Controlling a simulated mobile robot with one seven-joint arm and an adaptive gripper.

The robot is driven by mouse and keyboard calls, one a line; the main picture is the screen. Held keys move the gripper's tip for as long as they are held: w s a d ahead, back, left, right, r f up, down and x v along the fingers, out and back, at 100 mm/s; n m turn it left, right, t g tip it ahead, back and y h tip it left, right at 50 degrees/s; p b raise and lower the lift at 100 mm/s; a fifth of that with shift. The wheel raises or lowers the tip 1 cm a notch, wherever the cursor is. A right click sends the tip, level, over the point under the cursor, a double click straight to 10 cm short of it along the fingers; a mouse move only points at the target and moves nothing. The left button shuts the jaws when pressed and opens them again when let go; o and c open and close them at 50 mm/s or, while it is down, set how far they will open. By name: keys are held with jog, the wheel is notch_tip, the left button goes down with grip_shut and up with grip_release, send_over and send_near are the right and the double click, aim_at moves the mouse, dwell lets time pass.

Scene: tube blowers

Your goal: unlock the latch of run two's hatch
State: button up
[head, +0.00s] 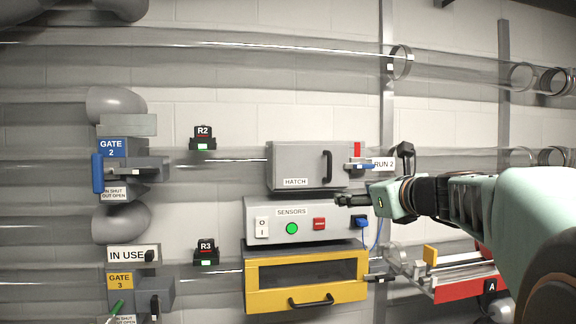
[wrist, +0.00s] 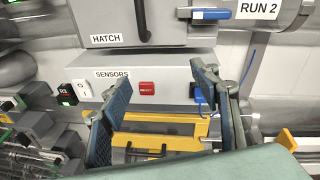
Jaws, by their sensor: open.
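Run two's hatch (head: 298,167) is a grey box with a black handle (head: 327,166). It also shows at the top of the wrist view (wrist: 120,22). At its right side is the latch with a blue lever (head: 362,166), lying about horizontal, and a red piece (head: 357,148) above it. The blue lever also shows in the wrist view (wrist: 210,14). My gripper (head: 345,200) is below the latch, in front of the sensors box's right end. In the wrist view its jaws (wrist: 160,78) are spread apart and empty. Nothing touches the latch.
The sensors box (head: 262,230) with green and red buttons sits under the hatch. A yellow-framed drawer (head: 307,304) is below it. A blue plug (head: 361,222) with a cable is at the box's right. Clear tubes run along the wall. A red carriage (head: 463,288) stands low right.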

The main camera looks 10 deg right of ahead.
aim_at(366, 167)
jog(key=s+d+r+m+t+h, duration=0.2)
jog(key=d+r+m, duration=0.25)
jog(key=d, duration=0.25)
jog(key=shift+n, duration=0.45)
jog(key=w+p, duration=0.1)
jog(key=w, duration=0.6)
jog(key=w+r+p, duration=0.1)
jog(key=w, duration=0.2)
jog(key=shift+w+a+p, duration=0.35)
jog(key=shift+a, duration=0.05)
jog(key=shift+c, duration=0.7)
jog(key=c, duration=1)
